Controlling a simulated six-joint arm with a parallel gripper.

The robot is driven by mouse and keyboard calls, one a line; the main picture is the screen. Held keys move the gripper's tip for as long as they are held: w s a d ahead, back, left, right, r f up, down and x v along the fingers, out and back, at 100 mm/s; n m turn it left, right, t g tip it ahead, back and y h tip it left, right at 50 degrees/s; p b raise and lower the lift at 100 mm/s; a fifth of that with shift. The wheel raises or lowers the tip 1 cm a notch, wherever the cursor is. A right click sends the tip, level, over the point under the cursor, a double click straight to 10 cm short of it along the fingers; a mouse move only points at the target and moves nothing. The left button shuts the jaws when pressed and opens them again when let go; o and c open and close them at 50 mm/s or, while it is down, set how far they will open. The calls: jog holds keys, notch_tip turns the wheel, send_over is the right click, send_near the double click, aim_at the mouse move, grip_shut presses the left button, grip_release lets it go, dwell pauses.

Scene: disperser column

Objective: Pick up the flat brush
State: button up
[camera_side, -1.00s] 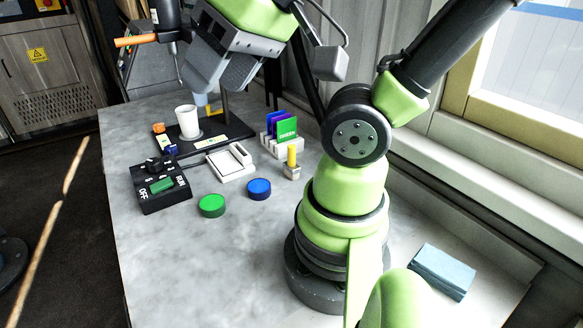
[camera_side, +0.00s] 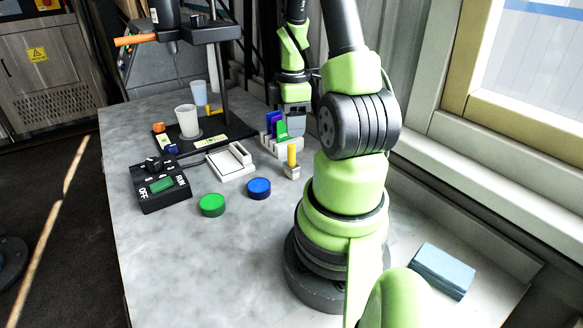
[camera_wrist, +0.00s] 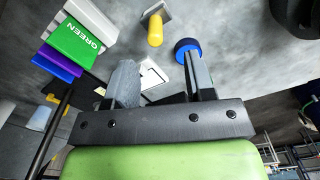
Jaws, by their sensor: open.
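A yellow upright handle (camera_side: 292,155) stands in a small pale block (camera_side: 291,171). It may be the flat brush, but I cannot make out bristles. The yellow handle (camera_wrist: 155,30) also shows at the top middle of the wrist view, beyond my fingertips and apart from them. My gripper (camera_wrist: 158,75) is open and empty, with its two fingers spread.
The card rack (camera_side: 279,147) holds coloured cards close to my gripper. A blue cap (camera_side: 259,188), green cap (camera_side: 212,205), white tray (camera_side: 230,161), switch box (camera_side: 160,186) and column stand with cups (camera_side: 188,121) are nearby. The front of the table is clear.

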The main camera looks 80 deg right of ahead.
aim_at(291, 145)
jog(key=f, duration=0.7)
jog(key=shift+w+d+f, duration=0.2)
jog(key=shift+d+f, duration=0.1)
grip_shut()
